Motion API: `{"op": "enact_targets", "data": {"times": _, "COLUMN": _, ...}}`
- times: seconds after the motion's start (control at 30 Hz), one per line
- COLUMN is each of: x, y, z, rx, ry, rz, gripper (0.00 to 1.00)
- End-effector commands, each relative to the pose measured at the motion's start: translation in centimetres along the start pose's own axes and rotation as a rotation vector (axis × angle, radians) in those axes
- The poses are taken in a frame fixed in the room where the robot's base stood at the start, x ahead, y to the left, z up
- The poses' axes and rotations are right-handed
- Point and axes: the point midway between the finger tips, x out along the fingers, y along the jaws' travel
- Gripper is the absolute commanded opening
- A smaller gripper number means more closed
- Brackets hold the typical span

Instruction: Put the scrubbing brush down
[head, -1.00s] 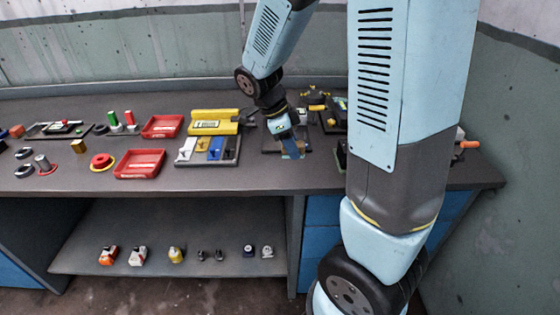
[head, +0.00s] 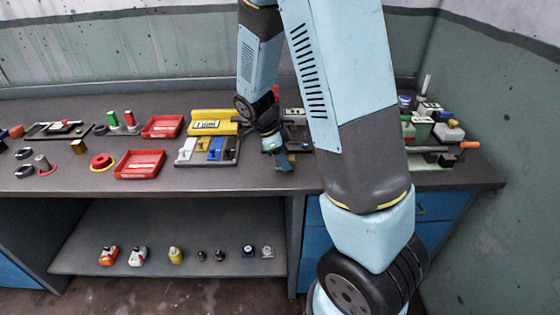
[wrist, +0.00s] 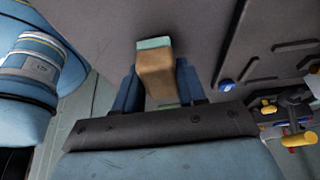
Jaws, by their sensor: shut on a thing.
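The scrubbing brush (wrist: 155,72) shows in the wrist view as a tan block with a pale green end. It sits between the two blue fingers of my gripper (wrist: 158,88), which is shut on it. In the head view my gripper (head: 284,160) is low over the bench, just right of the tray with white, yellow and blue pieces. The brush is too small to make out clearly there. I cannot tell whether it touches the bench top (head: 250,184).
A grey tray (head: 181,163) with coloured pieces and a yellow case (head: 228,115) stand left of my gripper. Red trays (head: 138,164) lie further left. Green and white items (head: 448,131) stand at the right end. Bare bench shows along the front edge.

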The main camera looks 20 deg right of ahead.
Motion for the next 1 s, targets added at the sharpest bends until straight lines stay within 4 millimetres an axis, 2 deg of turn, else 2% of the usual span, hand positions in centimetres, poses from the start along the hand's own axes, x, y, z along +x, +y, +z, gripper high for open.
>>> {"op": "enact_targets", "data": {"times": 0.07, "x": 0.6, "y": 0.03, "z": 0.23, "rx": -0.001, "ry": 0.0, "rz": 0.001, "gripper": 0.16}}
{"op": "enact_targets", "data": {"times": 0.4, "x": 0.79, "y": 0.05, "z": 0.36, "rx": -0.001, "ry": 0.0, "rz": 0.0, "gripper": 0.16}}
{"op": "enact_targets", "data": {"times": 0.43, "x": 0.78, "y": 0.05, "z": 0.36, "rx": -0.001, "ry": -0.001, "rz": 0.0, "gripper": 0.42}}
{"op": "enact_targets", "data": {"times": 0.67, "x": 0.75, "y": 0.06, "z": 0.38, "rx": -0.001, "ry": -0.001, "rz": 0.0, "gripper": 0.64}}
{"op": "enact_targets", "data": {"times": 1.0, "x": 0.44, "y": 0.04, "z": 0.34, "rx": -0.001, "ry": -0.002, "rz": -0.002, "gripper": 0.66}}
